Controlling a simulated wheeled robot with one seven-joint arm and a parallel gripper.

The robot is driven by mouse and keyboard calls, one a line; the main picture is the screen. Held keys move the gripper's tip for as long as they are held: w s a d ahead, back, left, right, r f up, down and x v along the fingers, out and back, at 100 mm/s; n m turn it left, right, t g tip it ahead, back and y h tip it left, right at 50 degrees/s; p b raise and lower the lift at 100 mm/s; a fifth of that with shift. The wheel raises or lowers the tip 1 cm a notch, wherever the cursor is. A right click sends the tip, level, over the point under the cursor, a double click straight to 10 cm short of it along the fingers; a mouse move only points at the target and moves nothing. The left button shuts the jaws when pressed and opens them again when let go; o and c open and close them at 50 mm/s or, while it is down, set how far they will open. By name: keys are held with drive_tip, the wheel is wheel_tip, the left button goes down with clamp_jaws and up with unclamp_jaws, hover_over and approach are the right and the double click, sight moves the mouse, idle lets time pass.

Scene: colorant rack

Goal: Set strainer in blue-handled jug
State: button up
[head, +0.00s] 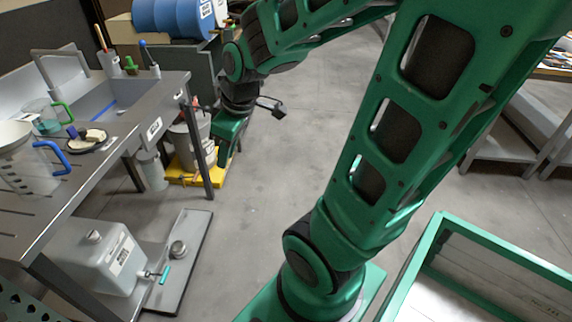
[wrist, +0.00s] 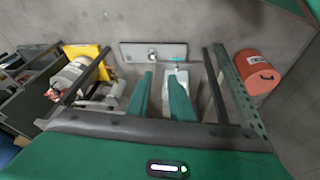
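The clear jug with the blue handle (head: 55,158) stands on the steel bench at the left of the head view, partly cut off. A white, shallow, bowl-like piece (head: 12,133) shows at the jug's top left. It may be the strainer, but I cannot tell, nor whether it rests in the jug. My gripper (head: 225,155) is past the bench's right end, apart from the jug. In the wrist view its two green fingers (wrist: 160,76) are apart with nothing held between them. The jug cannot be made out in the wrist view.
A green-handled jug (head: 46,122) and a dish with dark contents (head: 88,142) share the bench, by a sink (head: 112,100). Buckets on a yellow base (head: 190,178) stand beyond the bench leg. A white canister (head: 98,262) is below. The middle floor is clear.

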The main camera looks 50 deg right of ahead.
drive_tip(key=s+d+m+g, duration=0.2)
drive_tip(key=s+m, duration=0.3)
drive_tip(key=s, duration=0.3)
drive_tip(key=s+d+r+m+g, duration=0.1)
drive_tip(key=s+d+m+g, duration=0.1)
drive_tip(key=s+d+m, duration=0.2)
drive_tip(key=s+m, duration=0.2)
drive_tip(key=s, duration=0.2)
drive_tip(key=shift+s+r+h, duration=0.15)
drive_tip(key=shift+s+h, duration=0.05)
drive_tip(key=shift+h, duration=0.1)
